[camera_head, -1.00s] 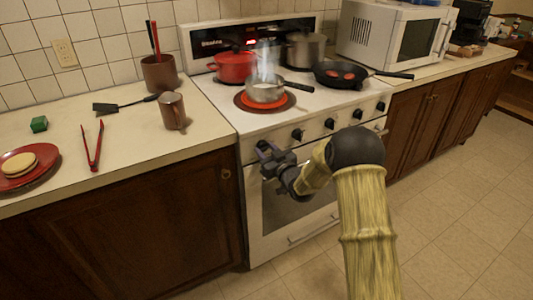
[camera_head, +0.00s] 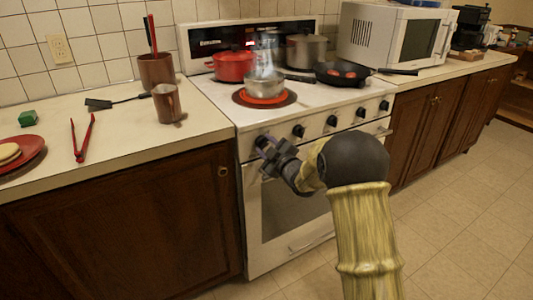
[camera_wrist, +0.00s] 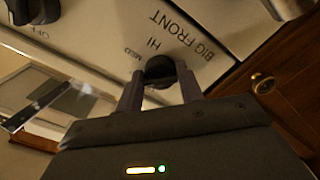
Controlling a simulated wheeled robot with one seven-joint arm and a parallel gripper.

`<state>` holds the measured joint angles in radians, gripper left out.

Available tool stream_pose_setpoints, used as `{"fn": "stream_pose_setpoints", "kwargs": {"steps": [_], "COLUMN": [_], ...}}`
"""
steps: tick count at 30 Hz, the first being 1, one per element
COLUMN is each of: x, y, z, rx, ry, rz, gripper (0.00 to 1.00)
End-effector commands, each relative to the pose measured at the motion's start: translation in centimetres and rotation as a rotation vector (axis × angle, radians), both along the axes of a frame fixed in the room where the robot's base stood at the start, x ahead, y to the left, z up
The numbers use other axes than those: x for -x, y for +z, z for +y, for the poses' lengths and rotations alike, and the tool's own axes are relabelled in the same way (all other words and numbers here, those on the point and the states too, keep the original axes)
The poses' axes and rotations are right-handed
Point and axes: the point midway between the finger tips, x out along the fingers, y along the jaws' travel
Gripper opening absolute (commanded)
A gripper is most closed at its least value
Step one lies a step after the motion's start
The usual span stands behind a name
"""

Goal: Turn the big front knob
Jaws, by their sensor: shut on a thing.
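The big front knob (camera_wrist: 160,68) is a small black knob on the white stove panel, under the printed words "BIG FRONT", "HI" and "MED" in the wrist view. My gripper (camera_wrist: 160,76) is shut on it, with one dark finger on each side. In the head view my gripper (camera_head: 265,143) is at the left end of the stove's front panel and largely covers this knob. The exact angle of the knob's pointer is hidden.
Several other black knobs (camera_head: 332,121) run along the panel to the right. A steaming saucepan (camera_head: 264,80) sits above a red-glowing burner (camera_head: 240,98). Dark cabinets (camera_head: 130,225) stand at the left.

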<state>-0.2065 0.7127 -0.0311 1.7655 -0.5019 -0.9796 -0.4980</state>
Motion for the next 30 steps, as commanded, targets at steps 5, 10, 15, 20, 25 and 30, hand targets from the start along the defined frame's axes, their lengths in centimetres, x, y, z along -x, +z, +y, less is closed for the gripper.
{"fn": "stream_pose_setpoints", "kwargs": {"steps": [5, 10, 15, 20, 25, 30], "x": [0.03, 0.02, 0.02, 0.02, 0.01, -0.01], "y": [-0.21, -0.15, -0.13, -0.14, -0.06, 0.03], "z": [-0.02, -0.04, -0.04, -0.04, -0.02, -0.01], "rx": [0.039, 0.050, 0.049, 0.048, 0.047, 0.046], "ry": [0.000, 0.000, 0.000, 0.000, -0.001, 0.000], "rz": [-0.023, -0.028, -0.028, -0.027, -0.029, -0.031], "gripper": [0.14, 0.14, 0.14, 0.51, 0.58, 0.58]}}
